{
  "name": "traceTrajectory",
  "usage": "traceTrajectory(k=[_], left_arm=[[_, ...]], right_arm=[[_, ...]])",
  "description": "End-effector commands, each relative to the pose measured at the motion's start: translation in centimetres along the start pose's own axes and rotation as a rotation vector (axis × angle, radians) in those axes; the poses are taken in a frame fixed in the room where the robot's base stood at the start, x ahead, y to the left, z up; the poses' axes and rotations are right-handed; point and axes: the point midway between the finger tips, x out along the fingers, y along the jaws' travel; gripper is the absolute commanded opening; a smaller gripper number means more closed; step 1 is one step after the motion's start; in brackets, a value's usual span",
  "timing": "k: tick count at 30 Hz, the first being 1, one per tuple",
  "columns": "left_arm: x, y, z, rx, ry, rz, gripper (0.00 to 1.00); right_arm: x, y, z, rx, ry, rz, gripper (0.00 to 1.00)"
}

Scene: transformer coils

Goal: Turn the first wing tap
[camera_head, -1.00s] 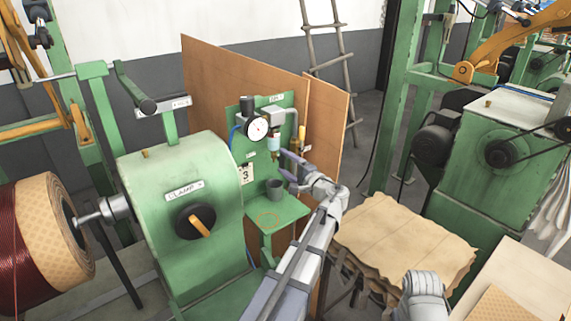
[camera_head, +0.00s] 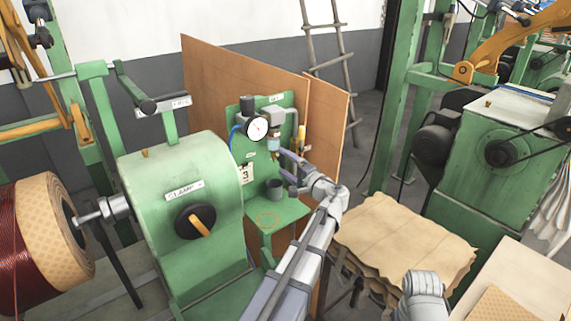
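A green panel (camera_head: 253,158) stands in the middle of the view. It carries a round white pressure gauge (camera_head: 257,128) and a small clear bowl (camera_head: 274,144) under a grey pipe fitting. A wing tap cannot be made out clearly; the area under the bowl is small and partly behind my fingers. My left gripper (camera_head: 284,163) is in front of the panel, just right of and below the bowl. Its two fingers are apart, one above the other, with nothing visible between them. I cannot tell whether they touch anything. My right gripper is not in view.
A green clamp housing (camera_head: 190,165) with a black knob (camera_head: 195,221) is at left, beside a copper coil (camera_head: 22,238). Brown sheets (camera_head: 405,235) lie stacked at right. A plywood board (camera_head: 225,72) stands behind.

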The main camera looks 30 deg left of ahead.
Motion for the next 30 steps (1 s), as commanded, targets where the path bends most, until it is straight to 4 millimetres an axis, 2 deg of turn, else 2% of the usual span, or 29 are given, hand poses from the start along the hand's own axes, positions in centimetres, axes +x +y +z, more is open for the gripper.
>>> traceTrajectory(k=[1,3,11,14,24,30], left_arm=[[0.0,0.0,0.0,0.001,0.000,-0.001,0.93],[0.0,0.0,0.0,0.001,0.000,-0.001,1.00],[-0.2,-0.1,-0.1,0.002,0.001,-0.002,1.00],[-1.2,-0.1,-0.1,0.002,0.004,-0.002,1.00],[-6.4,0.0,0.0,0.002,0.004,-0.002,1.00],[-7.7,0.0,0.0,0.002,0.001,-0.001,1.00]], right_arm=[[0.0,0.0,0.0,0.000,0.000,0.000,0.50],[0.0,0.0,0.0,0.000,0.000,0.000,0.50],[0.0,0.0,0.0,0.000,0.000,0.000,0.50],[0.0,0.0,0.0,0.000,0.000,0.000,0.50],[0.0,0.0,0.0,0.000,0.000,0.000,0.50],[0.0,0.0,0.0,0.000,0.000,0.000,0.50]])
